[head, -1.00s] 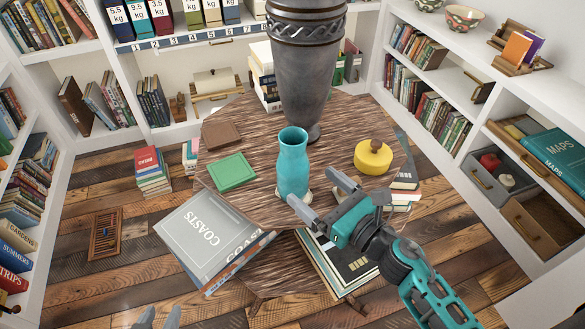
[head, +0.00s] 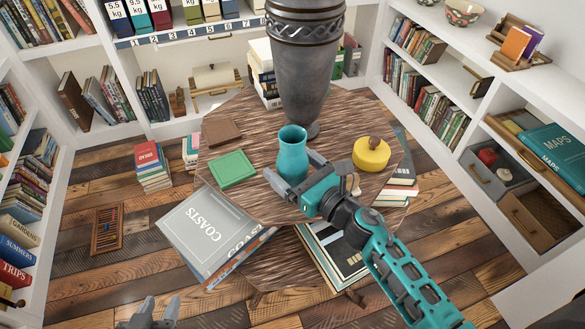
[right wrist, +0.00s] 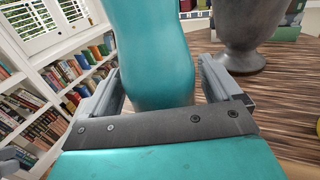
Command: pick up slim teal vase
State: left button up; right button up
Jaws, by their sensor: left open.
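The slim teal vase (head: 292,150) stands upright on the round wooden table (head: 335,115). It fills the middle of the right wrist view (right wrist: 155,50). My right gripper (head: 293,168) is open, with one finger on each side of the vase's lower body. In the right wrist view, the vase stands between the fingers (right wrist: 160,90), with a gap at the right finger; contact at the left finger is unclear. The vase's base is hidden by the gripper. My left gripper (head: 160,306) is open and empty at the bottom edge of the head view, away from the table.
A large dark urn (head: 300,70) stands just behind the vase. A yellow round pot (head: 371,154) is to its right, and a green book (head: 232,169) and brown book (head: 222,133) to its left. A grey COASTS book (head: 205,228) lies at the lower left.

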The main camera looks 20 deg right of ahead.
jog(key=c, duration=1.1)
jog(key=shift+r, duration=0.2)
